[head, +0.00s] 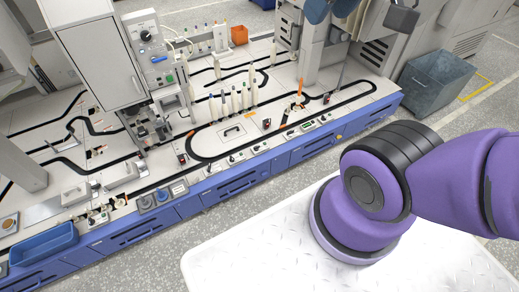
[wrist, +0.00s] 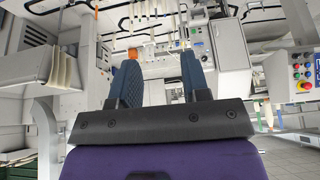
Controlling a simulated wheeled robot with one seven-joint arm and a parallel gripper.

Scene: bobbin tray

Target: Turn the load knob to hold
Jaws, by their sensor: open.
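A black rotary knob (head: 145,36) sits on the grey control box of the tall machine in the head view. Two more dark round knobs, a left one (head: 146,202) and a right one (head: 162,195), are on the bench's front edge. No label is readable, so I cannot tell which is the load knob or where any points. My gripper (wrist: 161,75) shows in the wrist view with its two blue fingers wide apart and nothing between them. The gripper is outside the head view, so it is apart from these knobs.
The long bench with blue drawers (head: 238,184) carries a black looped track and several upright bobbins. A blue tray (head: 44,243) lies at its left end. A grey bin (head: 436,84) stands at right. In the wrist view, a panel with coloured buttons (wrist: 302,68) is at right.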

